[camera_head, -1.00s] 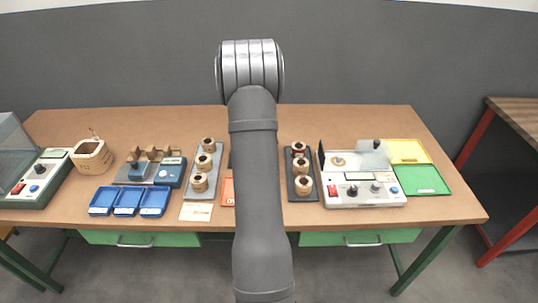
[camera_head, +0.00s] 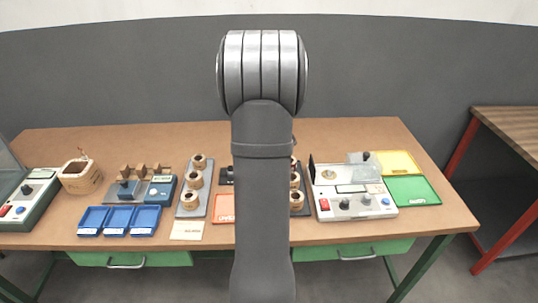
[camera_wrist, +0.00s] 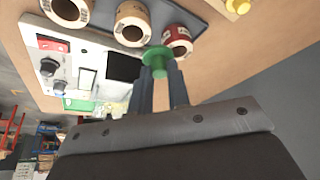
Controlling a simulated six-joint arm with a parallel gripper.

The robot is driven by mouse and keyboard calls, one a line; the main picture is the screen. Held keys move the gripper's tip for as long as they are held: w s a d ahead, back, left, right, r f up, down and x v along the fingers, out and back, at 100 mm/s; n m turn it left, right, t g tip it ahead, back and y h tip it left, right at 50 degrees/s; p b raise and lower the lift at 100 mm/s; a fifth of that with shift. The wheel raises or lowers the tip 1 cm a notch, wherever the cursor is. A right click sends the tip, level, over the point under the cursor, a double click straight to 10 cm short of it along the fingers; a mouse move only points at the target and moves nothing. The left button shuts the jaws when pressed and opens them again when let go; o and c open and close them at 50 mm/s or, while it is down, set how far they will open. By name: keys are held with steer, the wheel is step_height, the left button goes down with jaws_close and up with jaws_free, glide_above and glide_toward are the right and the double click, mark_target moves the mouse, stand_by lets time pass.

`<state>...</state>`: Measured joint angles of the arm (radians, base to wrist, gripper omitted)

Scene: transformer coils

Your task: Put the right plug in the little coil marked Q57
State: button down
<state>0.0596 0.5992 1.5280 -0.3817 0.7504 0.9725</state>
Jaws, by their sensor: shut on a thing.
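My gripper (camera_wrist: 162,78) is shut on a green plug (camera_wrist: 157,56) with a round flange, seen in the wrist view. The plug stands just in front of a small coil with a red band (camera_wrist: 178,36), overlapping its edge in the picture; I cannot tell whether they touch. Two plain tan coils, a middle one (camera_wrist: 131,22) and an end one (camera_wrist: 68,10), stand in the same row. In the head view a row of small coils (camera_head: 297,198) is partly behind my arm, and another row (camera_head: 194,180) stands to its left. The coil markings are too small to read.
A tester with knobs and a red switch (camera_head: 349,205) stands right of the near coil row. Yellow (camera_head: 394,161) and green (camera_head: 412,191) trays lie beyond it. A yellow piece (camera_wrist: 238,5) shows in the wrist view.

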steer(key=shift+s+d+r, duration=0.3)
steer(key=shift+d+r, duration=0.05)
steer(key=shift+d, duration=0.15)
steer(key=shift+s+r, duration=0.1)
steer(key=shift+r, duration=0.05)
steer(key=w+a+f+n+t+y, duration=0.15)
steer(key=a+n, duration=0.45)
steer(key=a, duration=2.7)
steer(key=shift+g+y, duration=0.25)
steer(key=shift+s+f, duration=0.15)
steer(key=shift+f, duration=0.85)
steer(key=shift+s+f, duration=0.1)
steer(key=shift+f, duration=0.9)
steer(key=shift+f, duration=0.1)
steer(key=shift+f, duration=0.75)
steer(key=c, duration=0.9)
jaws_free()
